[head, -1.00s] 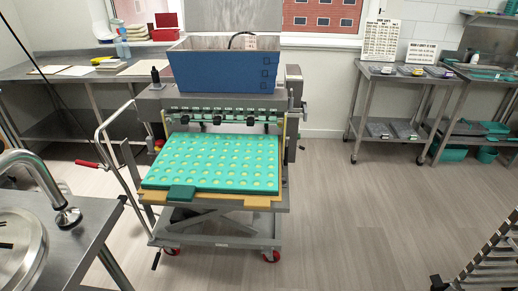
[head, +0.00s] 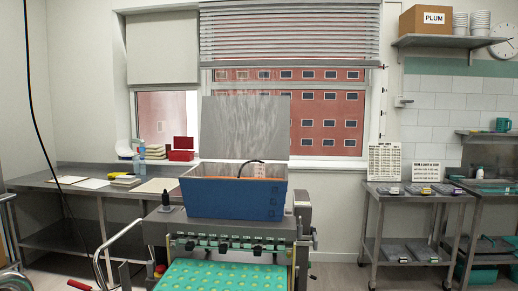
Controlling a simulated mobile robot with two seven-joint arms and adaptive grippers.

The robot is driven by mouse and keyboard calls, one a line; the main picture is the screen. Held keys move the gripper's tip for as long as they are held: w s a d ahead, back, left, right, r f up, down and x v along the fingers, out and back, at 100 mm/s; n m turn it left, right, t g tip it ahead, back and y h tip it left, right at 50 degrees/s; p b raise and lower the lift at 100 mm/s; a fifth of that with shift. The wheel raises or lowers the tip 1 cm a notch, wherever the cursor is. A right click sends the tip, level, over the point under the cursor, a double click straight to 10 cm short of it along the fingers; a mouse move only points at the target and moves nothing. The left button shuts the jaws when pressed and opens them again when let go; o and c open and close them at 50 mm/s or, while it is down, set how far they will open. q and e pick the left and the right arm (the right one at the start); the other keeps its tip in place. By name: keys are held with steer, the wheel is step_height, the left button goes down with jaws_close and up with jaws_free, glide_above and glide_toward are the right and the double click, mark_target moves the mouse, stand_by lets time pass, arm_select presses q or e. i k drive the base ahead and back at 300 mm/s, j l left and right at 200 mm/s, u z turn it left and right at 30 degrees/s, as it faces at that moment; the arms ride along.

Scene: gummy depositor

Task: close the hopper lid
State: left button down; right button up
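The depositor's blue hopper (head: 233,199) stands on top of the grey machine in the middle of the head view. Its grey metal lid (head: 245,127) stands upright, open, behind the hopper in front of the window. Orange contents and a dark curved handle or hose show at the hopper's open top. Neither of my grippers is in view.
A green mould tray (head: 222,275) lies under the nozzles. A steel cart (head: 410,199) with small trays stands right. Floor shows between machine and cart.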

mark_target(283, 153)
steer(key=i+l+z, duration=0.35)
steer(key=i, duration=0.15)
steer(key=i+l+z, duration=0.1)
steer(key=i+z, duration=0.65)
steer(key=i, duration=0.3)
steer(key=i+u, duration=0.2)
steer(key=i, duration=0.75)
steer(key=i+l+u, duration=0.2)
steer(key=i, duration=0.7)
steer(key=i+u, duration=0.65)
steer(key=u, duration=0.2)
steer(key=i+l+u, duration=0.15)
steer(key=i+u, duration=0.25)
steer(key=i+l+u, duration=0.2)
steer(key=u, duration=0.2)
steer(key=i+u, duration=0.15)
steer(key=u, duration=0.25)
steer(key=i+l+u, duration=0.1)
steer(key=u, duration=0.3)
steer(key=i+l+u, duration=0.1)
steer(key=u, duration=0.3)
steer(key=i+l+u, duration=0.15)
steer(key=u, duration=0.25)
steer(key=l+u, duration=0.15)
steer(key=u, duration=0.25)
steer(key=i+l+u, duration=0.35)
steer(key=l+u, duration=0.15)
steer(key=j+z, duration=0.45)
